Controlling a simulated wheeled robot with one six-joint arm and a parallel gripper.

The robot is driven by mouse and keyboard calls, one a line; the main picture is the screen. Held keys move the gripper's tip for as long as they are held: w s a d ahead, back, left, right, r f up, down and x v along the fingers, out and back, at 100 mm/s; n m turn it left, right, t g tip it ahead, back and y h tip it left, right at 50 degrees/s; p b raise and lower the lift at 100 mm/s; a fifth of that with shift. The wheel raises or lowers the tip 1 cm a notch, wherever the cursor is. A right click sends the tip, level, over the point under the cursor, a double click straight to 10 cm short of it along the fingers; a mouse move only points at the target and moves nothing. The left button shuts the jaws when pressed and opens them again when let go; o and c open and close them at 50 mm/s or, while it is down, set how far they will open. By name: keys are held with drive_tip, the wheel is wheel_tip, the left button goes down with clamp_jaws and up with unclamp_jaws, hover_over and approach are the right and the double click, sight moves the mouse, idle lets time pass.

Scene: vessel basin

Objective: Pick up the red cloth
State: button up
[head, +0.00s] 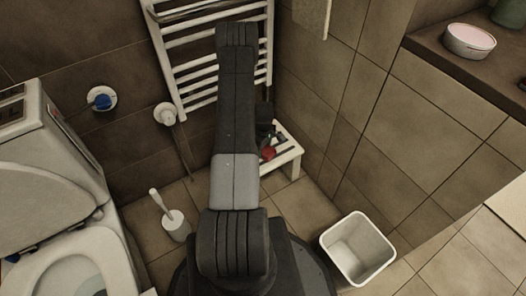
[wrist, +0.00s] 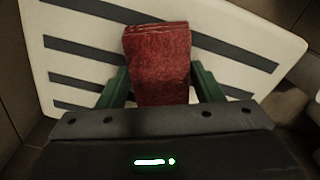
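The red cloth (wrist: 158,62) is a folded bundle on the white slatted stool (wrist: 75,62) in the wrist view. In the head view a small part of the cloth (head: 268,153) shows beside my arm, at the stool (head: 291,159). My gripper (wrist: 160,84) has its two green fingers on either side of the cloth. Narrow gaps show between the fingers and the cloth's lower part, so it looks open around it. The near end of the cloth is hidden by the gripper body. In the head view my arm hides most of the gripper.
A white towel radiator (head: 190,60) is on the wall behind the stool. A toilet brush (head: 174,222) stands on the floor at left, near the toilet (head: 75,265). A white bin (head: 357,248) stands at right. Tiled walls close in behind and right of the stool.

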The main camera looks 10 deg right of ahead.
sight(264, 149)
drive_tip(key=c, duration=0.4)
drive_tip(key=shift+o, duration=0.2)
wheel_tip(264, 149, up, 10)
drive_tip(key=p, duration=0.2)
drive_tip(key=shift+p, duration=0.35)
